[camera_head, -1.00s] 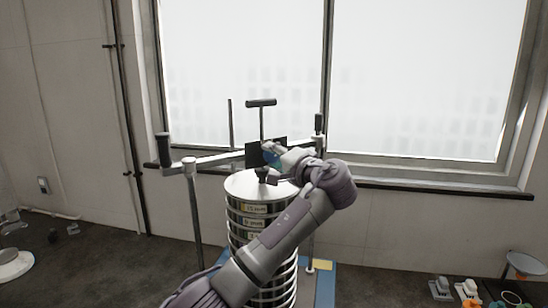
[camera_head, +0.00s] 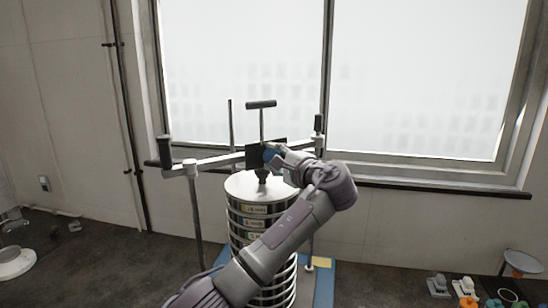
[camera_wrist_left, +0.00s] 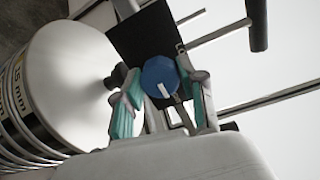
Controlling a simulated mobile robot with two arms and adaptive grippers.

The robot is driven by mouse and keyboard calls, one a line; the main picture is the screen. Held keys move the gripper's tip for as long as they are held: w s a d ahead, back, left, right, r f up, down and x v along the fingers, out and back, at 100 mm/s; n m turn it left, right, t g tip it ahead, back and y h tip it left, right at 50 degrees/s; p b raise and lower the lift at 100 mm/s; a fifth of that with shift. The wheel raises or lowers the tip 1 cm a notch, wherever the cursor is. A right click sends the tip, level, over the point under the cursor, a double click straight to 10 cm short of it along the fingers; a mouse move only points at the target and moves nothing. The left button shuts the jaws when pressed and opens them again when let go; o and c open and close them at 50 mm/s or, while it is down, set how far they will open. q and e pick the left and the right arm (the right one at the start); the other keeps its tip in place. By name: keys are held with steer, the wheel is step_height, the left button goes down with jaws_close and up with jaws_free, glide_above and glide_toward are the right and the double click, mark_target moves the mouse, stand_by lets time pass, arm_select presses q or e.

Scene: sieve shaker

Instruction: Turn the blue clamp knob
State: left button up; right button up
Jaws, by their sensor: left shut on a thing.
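The blue clamp knob (camera_wrist_left: 160,77) is a faceted knob with a white mark, in front of a black plate (camera_wrist_left: 145,37) in the left wrist view. My left gripper (camera_wrist_left: 161,95) has its teal-padded fingers on either side of the knob and is shut on it. In the head view the knob (camera_head: 269,155) is partly hidden by the left gripper (camera_head: 275,157), beside the black plate on the clamp crossbar. The steel sieve stack (camera_head: 260,226) stands below, its lid (camera_head: 245,187) under the clamp's centre. My right gripper is not in view.
The crossbar (camera_head: 220,160) has upright black handles at both ends, and a T-handle (camera_head: 261,104) rises at its middle. Support rods stand beside the stack on a blue base (camera_head: 326,283). Small coloured items (camera_head: 466,288) lie at lower right.

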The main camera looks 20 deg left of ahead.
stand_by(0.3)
arm_select(q)
steer(key=o, duration=1.1)
steer(key=shift+d, duration=0.1)
steer(key=shift+o, duration=0.2)
steer(key=shift+d, duration=0.1)
steer(key=v, duration=1.2)
steer(key=shift+w+f, duration=0.1)
